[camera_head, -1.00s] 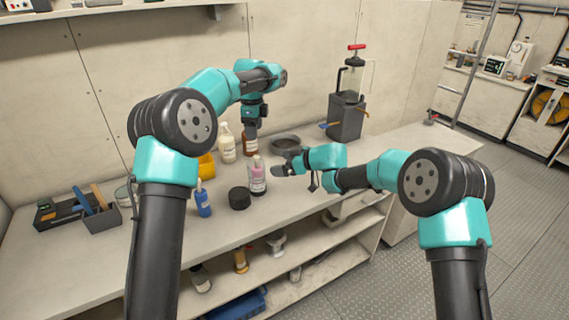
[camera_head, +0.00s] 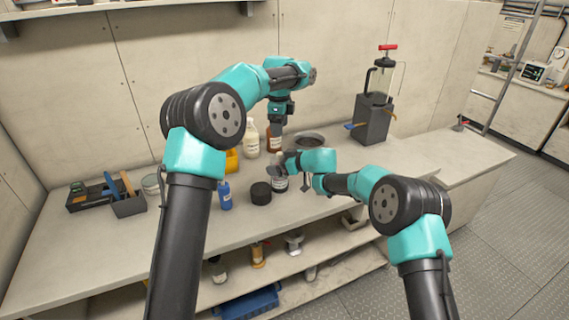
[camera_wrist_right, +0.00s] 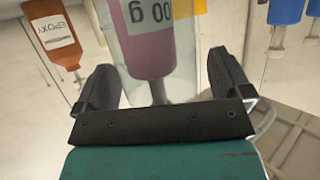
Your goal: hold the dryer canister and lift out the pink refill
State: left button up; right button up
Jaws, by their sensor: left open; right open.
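The clear dryer canister (camera_head: 281,186) stands on the bench, with its upper part hidden behind my right gripper in the head view. In the right wrist view the canister (camera_wrist_right: 190,72) is between the open fingers, with the pink refill (camera_wrist_right: 147,55) and its "100 g" label showing through its wall. My right gripper (camera_head: 274,168) is open around the canister's side; I cannot tell whether the fingers touch it. My left gripper (camera_head: 276,128) is open, pointing down, higher up and behind the canister, in front of the brown epoxy bottle (camera_head: 274,143). The canister's top is hidden.
A black round lid or puck (camera_head: 261,193) sits just left of the canister, then a blue bottle (camera_head: 225,196). A grey pump box (camera_head: 372,120) is at right. The front bench surface is mostly clear.

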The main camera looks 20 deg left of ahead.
jog(key=shift+c, duration=0.4)
jog(key=c, duration=1)
jog(key=shift+c, duration=0.2)
jog(key=shift+c, duration=0.3)
pick_arm(q)
jog(key=c, duration=0.6)
